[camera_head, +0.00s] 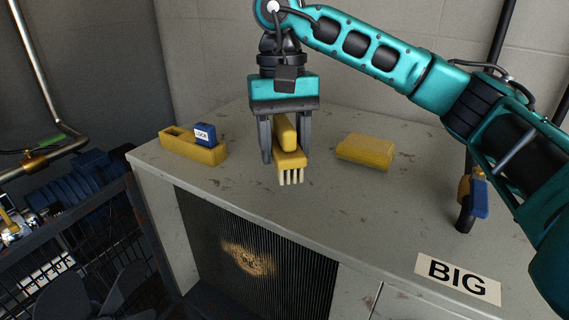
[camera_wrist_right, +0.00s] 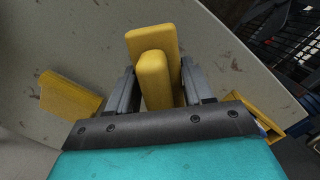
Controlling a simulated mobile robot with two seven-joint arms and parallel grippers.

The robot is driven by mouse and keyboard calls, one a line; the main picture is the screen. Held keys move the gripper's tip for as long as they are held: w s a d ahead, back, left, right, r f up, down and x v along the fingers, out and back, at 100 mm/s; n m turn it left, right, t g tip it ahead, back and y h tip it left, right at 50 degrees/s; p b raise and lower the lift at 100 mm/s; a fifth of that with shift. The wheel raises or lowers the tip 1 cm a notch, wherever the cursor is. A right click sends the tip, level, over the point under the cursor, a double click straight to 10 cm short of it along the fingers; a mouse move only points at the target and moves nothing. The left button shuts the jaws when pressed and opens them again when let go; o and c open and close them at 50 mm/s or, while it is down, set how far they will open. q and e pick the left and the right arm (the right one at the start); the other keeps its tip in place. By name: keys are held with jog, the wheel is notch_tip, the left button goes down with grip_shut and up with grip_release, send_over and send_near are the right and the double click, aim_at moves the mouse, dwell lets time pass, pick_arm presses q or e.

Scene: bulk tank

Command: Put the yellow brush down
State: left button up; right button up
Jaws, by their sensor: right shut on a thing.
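The yellow brush (camera_head: 289,160) has a yellow body and pale bristles pointing down. My right gripper (camera_head: 285,150) holds it from above, over the front part of the grey cabinet top (camera_head: 330,215). In the right wrist view the brush (camera_wrist_right: 155,75) lies between the two fingers of my right gripper (camera_wrist_right: 158,85). The bristle tips look close to the top, but I cannot tell whether they touch it. My left gripper is not in view.
A yellow tray (camera_head: 190,148) with a blue lock-labelled block (camera_head: 205,134) stands to the left. A yellow block (camera_head: 365,151) lies to the right. A blue-handled valve (camera_head: 473,198) and a BIG sign (camera_head: 458,279) are at right. Clear surface lies between.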

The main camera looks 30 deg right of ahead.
notch_tip(320, 180, down, 3)
jog(key=shift+f, duration=0.15)
jog(key=shift+f, duration=0.2)
jog(key=o, duration=0.9)
jog(key=shift+o, duration=0.2)
jog(key=r+p, duration=0.1)
jog(key=r, duration=0.3)
jog(key=w+r, duration=0.1)
jog(key=r, duration=0.3)
jog(key=r+p, duration=0.1)
jog(key=r, duration=0.3)
jog(key=shift+w+d+r+p, duration=0.15)
jog(key=shift+w+r+p, duration=0.05)
jog(key=shift+p, duration=0.15)
jog(key=shift+f, duration=0.1)
